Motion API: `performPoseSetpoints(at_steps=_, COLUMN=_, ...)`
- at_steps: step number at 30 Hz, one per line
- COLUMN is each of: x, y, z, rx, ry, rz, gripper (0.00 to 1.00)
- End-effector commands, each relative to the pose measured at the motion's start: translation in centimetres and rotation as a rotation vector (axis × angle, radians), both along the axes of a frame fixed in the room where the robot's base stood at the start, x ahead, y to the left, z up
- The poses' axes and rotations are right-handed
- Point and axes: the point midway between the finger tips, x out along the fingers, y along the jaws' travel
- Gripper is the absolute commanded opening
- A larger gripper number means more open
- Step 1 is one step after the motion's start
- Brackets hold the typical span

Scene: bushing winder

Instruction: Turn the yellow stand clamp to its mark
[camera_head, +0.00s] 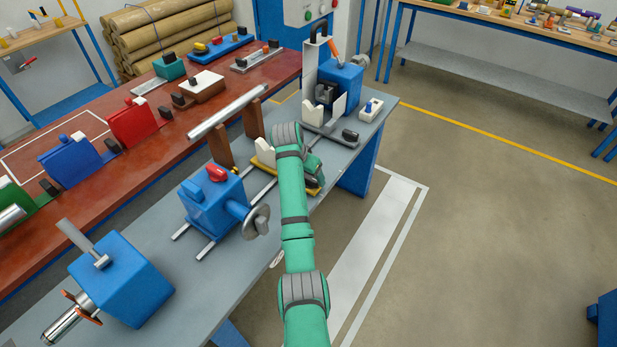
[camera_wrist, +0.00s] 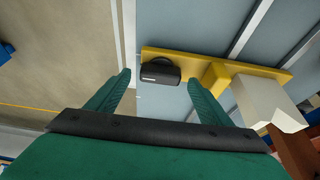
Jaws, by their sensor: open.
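The yellow stand (camera_wrist: 208,68) is a flat plate lying across two rails in the wrist view. A black clamp handle (camera_wrist: 160,71) sits near its left end. A pale block (camera_wrist: 262,100) rises from its other end. My gripper (camera_wrist: 159,80) is open, its green fingers pointing toward the plate, one on each side of the handle with gaps visible. I cannot tell the height between fingertips and handle. In the head view the yellow stand (camera_head: 262,164) is partly hidden behind my green arm, and my gripper is mostly hidden there. I cannot make out a mark for the clamp.
A blue headstock with a red handle (camera_head: 216,172) and grey disc stands left of my arm on the grey bench (camera_head: 205,290). A blue unit (camera_head: 340,80) stands behind. A silver bar on brown posts (camera_head: 227,110) lies close to the left.

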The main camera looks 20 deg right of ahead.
Motion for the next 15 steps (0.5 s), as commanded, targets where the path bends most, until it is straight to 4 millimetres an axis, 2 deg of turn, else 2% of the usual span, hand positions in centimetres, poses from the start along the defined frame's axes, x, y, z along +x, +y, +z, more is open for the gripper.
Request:
performPoseSetpoints(at_steps=6, x=0.4, y=-0.5, z=-1.5, rx=0.001, ry=0.001, rz=0.000, gripper=0.73)
performPoseSetpoints(at_steps=15, x=0.4, y=-0.5, z=-1.7, rx=0.000, ry=0.000, rz=0.001, gripper=0.73)
